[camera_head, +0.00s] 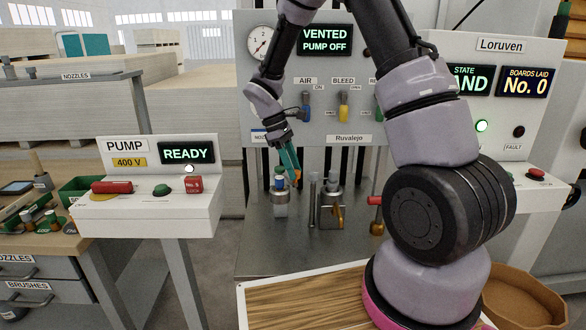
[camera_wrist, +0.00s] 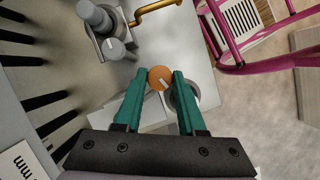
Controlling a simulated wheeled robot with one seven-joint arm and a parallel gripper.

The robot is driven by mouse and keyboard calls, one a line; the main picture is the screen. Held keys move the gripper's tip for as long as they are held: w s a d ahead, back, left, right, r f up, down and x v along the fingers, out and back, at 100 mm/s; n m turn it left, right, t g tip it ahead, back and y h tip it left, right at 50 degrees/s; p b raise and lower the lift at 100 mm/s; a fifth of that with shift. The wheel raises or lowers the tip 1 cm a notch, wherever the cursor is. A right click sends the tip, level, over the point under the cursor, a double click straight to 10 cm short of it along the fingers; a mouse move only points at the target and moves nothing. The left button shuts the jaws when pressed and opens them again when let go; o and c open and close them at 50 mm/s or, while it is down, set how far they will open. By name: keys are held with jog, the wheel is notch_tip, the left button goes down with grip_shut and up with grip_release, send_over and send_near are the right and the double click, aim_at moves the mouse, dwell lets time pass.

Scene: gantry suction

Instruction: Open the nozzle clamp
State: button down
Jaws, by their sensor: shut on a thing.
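My gripper (camera_head: 292,176) has teal fingers and reaches down over the left side of the metal bench. In the wrist view its fingertips (camera_wrist: 163,77) are closed around a round orange knob (camera_wrist: 160,78) with a pale mark on its face. The orange knob also shows as a small patch by the fingertips in the head view (camera_head: 297,175). It appears to be the nozzle clamp's handle. Below it stands a grey metal fitting (camera_head: 280,205) with a blue part on top. In the wrist view a round grey part (camera_wrist: 185,96) is partly hidden behind the right finger.
A second metal fitting with a brass handle (camera_head: 337,216) stands to the right, near a thin upright post (camera_head: 313,200). The panel behind has air and bleed levers (camera_head: 343,106) and reads vented, pump off. A pump box (camera_head: 160,205) stands at left.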

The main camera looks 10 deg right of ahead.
jog(key=shift+m+y, duration=0.4)
jog(key=shift+m, duration=0.6)
jog(key=c, duration=0.5)
grip_release()
jog(key=shift+g, duration=0.3)
jog(key=v, duration=1)
jog(key=shift+r, duration=0.4)
jog(key=shift+w, duration=0.1)
